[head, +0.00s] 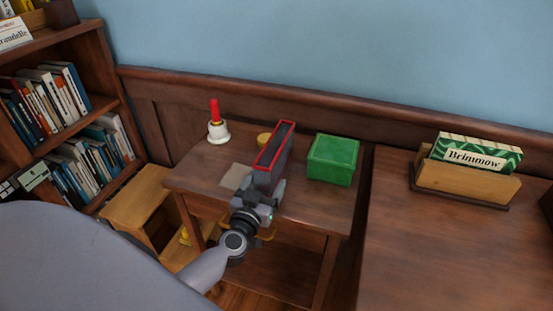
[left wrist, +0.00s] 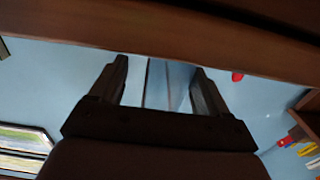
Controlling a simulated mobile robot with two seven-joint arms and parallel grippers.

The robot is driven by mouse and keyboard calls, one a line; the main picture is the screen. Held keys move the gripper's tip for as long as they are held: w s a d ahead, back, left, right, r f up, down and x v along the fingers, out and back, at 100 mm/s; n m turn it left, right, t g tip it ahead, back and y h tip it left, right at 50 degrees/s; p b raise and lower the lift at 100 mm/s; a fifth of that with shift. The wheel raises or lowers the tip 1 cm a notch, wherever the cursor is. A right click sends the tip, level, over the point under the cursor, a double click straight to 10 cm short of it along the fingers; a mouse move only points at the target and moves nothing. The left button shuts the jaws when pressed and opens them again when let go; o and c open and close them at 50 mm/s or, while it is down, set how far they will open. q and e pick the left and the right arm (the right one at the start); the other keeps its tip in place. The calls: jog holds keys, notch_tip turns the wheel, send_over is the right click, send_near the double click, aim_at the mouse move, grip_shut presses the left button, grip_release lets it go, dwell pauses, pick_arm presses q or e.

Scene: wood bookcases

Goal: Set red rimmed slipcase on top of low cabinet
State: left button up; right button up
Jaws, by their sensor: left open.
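The red rimmed slipcase (head: 273,155), a dark grey upright case with a red edge, stands on a small wooden table (head: 325,205) in the head view. My left gripper (head: 263,190) is open at the slipcase's near end; whether the slipcase is between the fingers cannot be told. In the left wrist view the open fingers (left wrist: 160,85) show with pale, narrow upright bands between them, unclear what. A broad wooden top (head: 460,245) at the right may be the low cabinet; its front is hidden. My right gripper is not in view.
A green box (head: 333,158) stands right of the slipcase, a red-handled bell (head: 217,125) left, and a yellow round thing (head: 264,139) behind. A wooden card holder (head: 465,184) sits on the right-hand top, clear in front. A bookcase (head: 95,110) stands left.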

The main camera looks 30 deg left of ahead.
pick_arm(q)
jog(key=x, duration=0.1)
jog(key=b+x, duration=0.1)
jog(key=x, duration=0.1)
jog(key=shift+w+a+f, duration=0.1)
jog(key=shift+w+a, duration=0.15)
jog(key=shift+a, duration=0.15)
jog(key=shift+w+a, duration=0.15)
jog(key=shift+w, duration=0.4)
jog(key=c, duration=1.2)
jog(key=shift+c, duration=0.2)
